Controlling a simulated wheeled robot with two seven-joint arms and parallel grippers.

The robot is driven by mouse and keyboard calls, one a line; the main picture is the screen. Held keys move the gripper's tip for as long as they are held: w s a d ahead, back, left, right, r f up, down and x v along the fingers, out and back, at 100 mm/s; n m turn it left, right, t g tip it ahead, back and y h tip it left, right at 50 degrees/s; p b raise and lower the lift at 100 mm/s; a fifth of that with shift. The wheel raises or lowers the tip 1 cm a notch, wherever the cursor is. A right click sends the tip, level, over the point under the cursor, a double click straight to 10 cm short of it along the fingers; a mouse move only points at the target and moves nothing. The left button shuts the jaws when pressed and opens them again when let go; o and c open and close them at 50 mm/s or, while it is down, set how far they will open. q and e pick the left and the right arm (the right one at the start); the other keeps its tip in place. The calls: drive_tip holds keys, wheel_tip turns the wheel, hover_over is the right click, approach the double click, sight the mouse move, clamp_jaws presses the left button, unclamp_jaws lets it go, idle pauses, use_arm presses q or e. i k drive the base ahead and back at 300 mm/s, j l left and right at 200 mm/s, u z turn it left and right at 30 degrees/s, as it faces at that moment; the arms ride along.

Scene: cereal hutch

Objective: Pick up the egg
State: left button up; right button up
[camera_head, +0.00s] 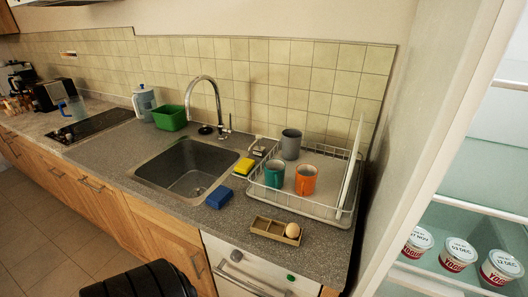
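A light brown egg (292,230) sits in the right-end compartment of a small tan tray (263,232). The other compartments of the tray look empty. The tray lies on the speckled grey counter near its front edge, in front of the dish rack. Neither of my grippers is in view.
A wire dish rack (319,209) behind the tray holds a grey cup (291,144), a teal cup (274,173), an orange mug (306,179) and an upright plate (351,165). A blue sponge (219,197) lies beside the sink (185,168). An open fridge with yogurt cups (457,254) stands right.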

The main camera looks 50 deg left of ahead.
sight(293, 230)
drive_tip(key=u, duration=1.15)
drive_tip(key=k+j+u, duration=0.15)
drive_tip(key=j+u, duration=0.15)
drive_tip(key=k+j+u, duration=0.1)
drive_tip(key=j+u, duration=0.15)
drive_tip(key=k+j+u, duration=0.1)
drive_tip(key=j+u, duration=0.2)
drive_tip(key=j, duration=0.1)
